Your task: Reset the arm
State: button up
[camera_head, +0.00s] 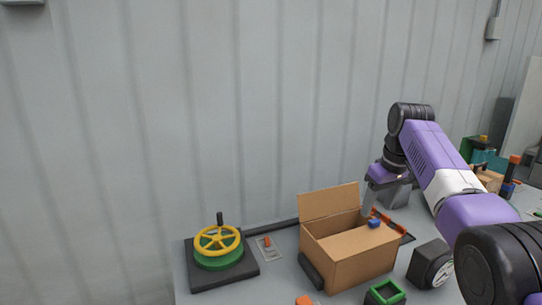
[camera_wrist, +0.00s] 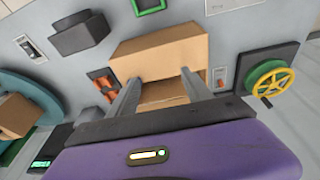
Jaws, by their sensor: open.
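My purple and black arm reaches in from the right in the head view. My gripper (camera_head: 370,198) points down at the back right of an open cardboard box (camera_head: 348,258). In the wrist view my gripper (camera_wrist: 158,92) has its two grey fingers spread apart with nothing between them. The box (camera_wrist: 160,55) lies just beyond the fingertips there.
A yellow handwheel on a green base (camera_head: 218,247) stands left of the box, with a small orange switch (camera_head: 267,242) between them. A black gauge (camera_head: 430,264) and a green square frame (camera_head: 385,293) sit at the right and front. The wall (camera_head: 180,120) rises behind.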

jog(key=w+r+m+t, duration=0.1)
jog(key=w+r+t, duration=0.3)
jog(key=w+t, duration=0.45)
jog(key=s+a+f+t, duration=0.1)
jog(key=f, duration=0.2)
jog(key=s+a+f+m+t, duration=0.1)
jog(key=s+a+f, duration=0.1)
jog(key=f, duration=0.2)
jog(key=s+a+f+t, duration=0.1)
jog(key=f, duration=0.3)
jog(key=shift+s+a+t, duration=0.15)
jog(key=shift+s+t, duration=0.1)
jog(key=shift+t, duration=0.1)
jog(key=s+a+f+m+t, duration=0.1)
jog(key=s+f, duration=0.2)
jog(key=s, duration=0.8)
jog(key=s+a+f+m+t+h, duration=0.1)
jog(key=s+f+t, duration=0.15)
jog(key=s, duration=0.85)
jog(key=s+a+f, duration=0.1)
jog(key=s+f, duration=0.2)
jog(key=s, duration=0.8)
jog(key=s+a+g, duration=0.1)
jog(key=s+g, duration=0.2)
jog(key=s, duration=2.8)
jog(key=shift+s+g+y, duration=0.25)
jog(key=shift+g+y, duration=0.05)
jog(key=shift+g, duration=0.05)
